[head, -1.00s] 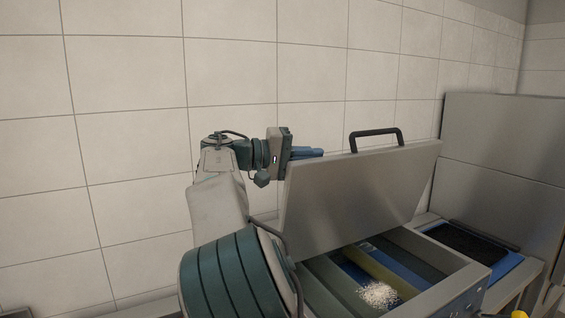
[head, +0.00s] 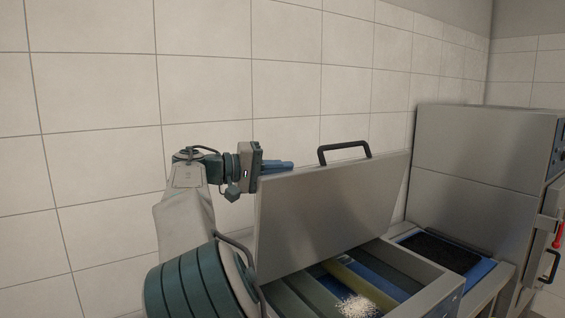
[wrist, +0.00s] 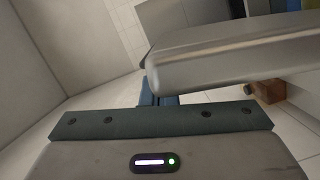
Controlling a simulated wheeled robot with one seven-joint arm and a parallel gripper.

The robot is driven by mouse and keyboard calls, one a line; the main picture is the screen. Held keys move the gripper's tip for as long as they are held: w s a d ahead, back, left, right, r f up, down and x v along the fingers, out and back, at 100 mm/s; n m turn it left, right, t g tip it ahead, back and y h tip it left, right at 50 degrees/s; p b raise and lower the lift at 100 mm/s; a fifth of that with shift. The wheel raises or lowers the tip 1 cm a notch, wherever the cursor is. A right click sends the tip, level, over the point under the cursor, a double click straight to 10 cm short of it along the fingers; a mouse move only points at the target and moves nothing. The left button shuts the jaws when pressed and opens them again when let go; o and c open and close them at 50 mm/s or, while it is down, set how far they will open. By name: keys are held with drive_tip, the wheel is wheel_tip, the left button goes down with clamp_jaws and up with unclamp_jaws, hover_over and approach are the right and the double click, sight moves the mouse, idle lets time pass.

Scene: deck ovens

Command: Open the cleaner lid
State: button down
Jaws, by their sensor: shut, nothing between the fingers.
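The cleaner lid (head: 325,215) is a flat steel panel standing raised and tilted back above the cleaner (head: 425,292). Its black handle (head: 344,150) is on the top edge. The open cleaner shows blue, green and yellow strips inside, with a heap of white granules (head: 357,306) on them. My gripper (head: 279,167), with blue fingers, is shut and empty at the lid's upper left corner. In the wrist view the lid's edge (wrist: 235,52) runs close in front of the blue fingers (wrist: 155,92), which are partly hidden. I cannot tell whether they touch the lid.
A steel oven (head: 480,160) stands to the right, with a red-handled latch (head: 558,236) on its side. Between it and the cleaner is a blue surface with a black mat (head: 440,250). A tiled wall (head: 200,80) is close behind.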

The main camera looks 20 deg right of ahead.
drive_tip(key=w+a+b, duration=0.1)
drive_tip(key=a+b, duration=0.1)
drive_tip(key=a, duration=0.8)
wheel_tip(320, 180, down, 15)
drive_tip(key=a+n+t+y+b, duration=0.1)
drive_tip(key=n+t+y+b, duration=0.4)
drive_tip(key=y, duration=0.6)
drive_tip(key=s+f+y+p, duration=0.1)
drive_tip(key=s+f, duration=0.3)
drive_tip(key=s, duration=0.6)
drive_tip(key=s+f+y+p, duration=0.2)
drive_tip(key=s+f, duration=0.3)
drive_tip(key=s, duration=0.5)
drive_tip(key=s+a+f+m+y+p, duration=0.1)
drive_tip(key=s+f, duration=0.4)
drive_tip(key=s, duration=0.6)
drive_tip(key=shift+f+g+y+p, duration=0.3)
drive_tip(key=shift+y+p, duration=0.45)
drive_tip(key=shift+y, duration=0.35)
